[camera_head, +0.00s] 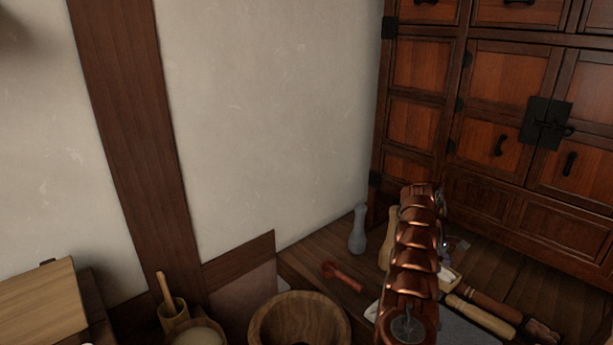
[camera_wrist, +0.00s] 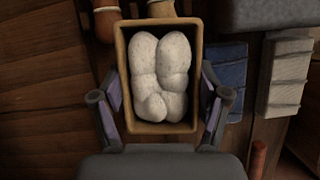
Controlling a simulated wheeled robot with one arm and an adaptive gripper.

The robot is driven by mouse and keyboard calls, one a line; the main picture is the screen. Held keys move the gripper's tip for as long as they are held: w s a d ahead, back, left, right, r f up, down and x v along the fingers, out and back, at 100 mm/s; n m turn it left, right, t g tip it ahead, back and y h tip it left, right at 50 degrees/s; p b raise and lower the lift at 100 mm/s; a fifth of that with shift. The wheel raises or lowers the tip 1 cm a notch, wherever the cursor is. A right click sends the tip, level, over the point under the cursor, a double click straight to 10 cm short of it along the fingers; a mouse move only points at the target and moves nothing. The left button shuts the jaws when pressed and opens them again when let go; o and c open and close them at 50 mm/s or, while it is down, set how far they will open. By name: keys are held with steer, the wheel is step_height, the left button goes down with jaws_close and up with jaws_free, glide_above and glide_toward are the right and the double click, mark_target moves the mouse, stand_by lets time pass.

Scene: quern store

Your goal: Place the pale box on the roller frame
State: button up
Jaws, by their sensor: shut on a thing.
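A pale tan open box (camera_wrist: 123,60), holding white lumpy contents (camera_wrist: 160,75), sits between the two fingers of my gripper (camera_wrist: 160,92) in the wrist view. The purple-padded fingers press on its left and right walls. In the head view a small part of the box (camera_head: 449,281) shows just right of my copper-coloured arm, which hides most of my gripper. I cannot tell whether the box still touches the surface below it. I cannot make out a roller frame in either view.
Rolling-pin-like tools (camera_head: 482,314) lie right of my arm. A grey bottle-shaped thing (camera_head: 358,232), a red tool (camera_head: 343,276) and a wooden bowl (camera_head: 299,306) are left of it. A cabinet (camera_head: 500,110) stands behind. A folded blue cloth (camera_wrist: 232,75) lies right of the box.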

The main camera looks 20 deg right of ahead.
step_height(320, 180, up, 8)
steer(key=p, duration=0.5)
steer(key=w+a+r+n+b, duration=0.1)
steer(key=w+a+r, duration=0.25)
steer(key=a, duration=0.45)
steer(key=w+a+r+n+b, duration=0.1)
steer(key=w+a+r, duration=0.1)
steer(key=w+a, duration=0.35)
steer(key=s+a+r+n+h+b, duration=0.1)
steer(key=a+r+n, duration=0.1)
steer(key=a, duration=1.4)
steer(key=s+a+r+n+t+h+b, duration=0.1)
steer(key=a+r, duration=0.4)
steer(key=a, duration=1.1)
steer(key=shift+s+a+n+t+b, duration=0.25)
steer(key=shift+s+n+b, duration=0.2)
steer(key=shift+n, duration=0.55)
